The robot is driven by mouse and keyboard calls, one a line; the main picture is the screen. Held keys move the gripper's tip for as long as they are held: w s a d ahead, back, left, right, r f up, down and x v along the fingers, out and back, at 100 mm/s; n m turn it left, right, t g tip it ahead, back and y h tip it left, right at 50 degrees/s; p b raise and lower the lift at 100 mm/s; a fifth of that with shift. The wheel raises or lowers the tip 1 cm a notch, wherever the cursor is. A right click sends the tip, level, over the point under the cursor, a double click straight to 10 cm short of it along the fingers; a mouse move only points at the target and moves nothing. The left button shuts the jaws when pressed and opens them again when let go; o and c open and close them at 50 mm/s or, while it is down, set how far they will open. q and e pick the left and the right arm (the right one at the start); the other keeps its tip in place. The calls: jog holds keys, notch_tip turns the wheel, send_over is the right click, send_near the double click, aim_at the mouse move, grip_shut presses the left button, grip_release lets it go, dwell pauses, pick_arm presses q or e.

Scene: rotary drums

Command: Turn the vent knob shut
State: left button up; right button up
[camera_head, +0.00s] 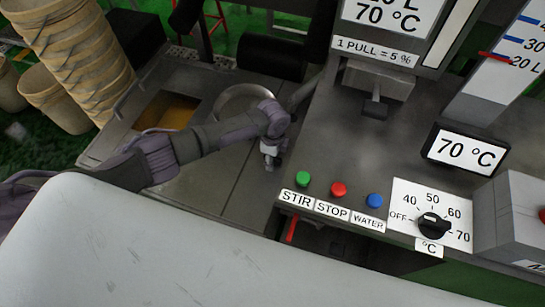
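I cannot make out any knob marked as a vent in the head view. The one knob I see clearly is a black dial (434,226) on a white plate marked OFF, 40, 50, 60, 70 and °C, at the lower right. My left arm reaches in from the left across the grey metal top. My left gripper (270,158) points down just above that top, left of the button panel and well apart from the dial. It is small and dark, so I cannot tell whether its fingers are open or shut. My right gripper is not in view.
Green (303,179), red (338,189) and blue (375,201) buttons are labelled STIR, STOP and WATER. A red handle (291,230) hangs below them. A black lever (375,108) sits under the "1 PULL = 5 %" sign (374,51). Stacked tan buckets (70,55) stand at left.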

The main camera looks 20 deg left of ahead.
pick_arm(q)
notch_tip(320, 180, up, 12)
dwell(0.6)
jog(key=shift+f, duration=0.1)
dwell(0.4)
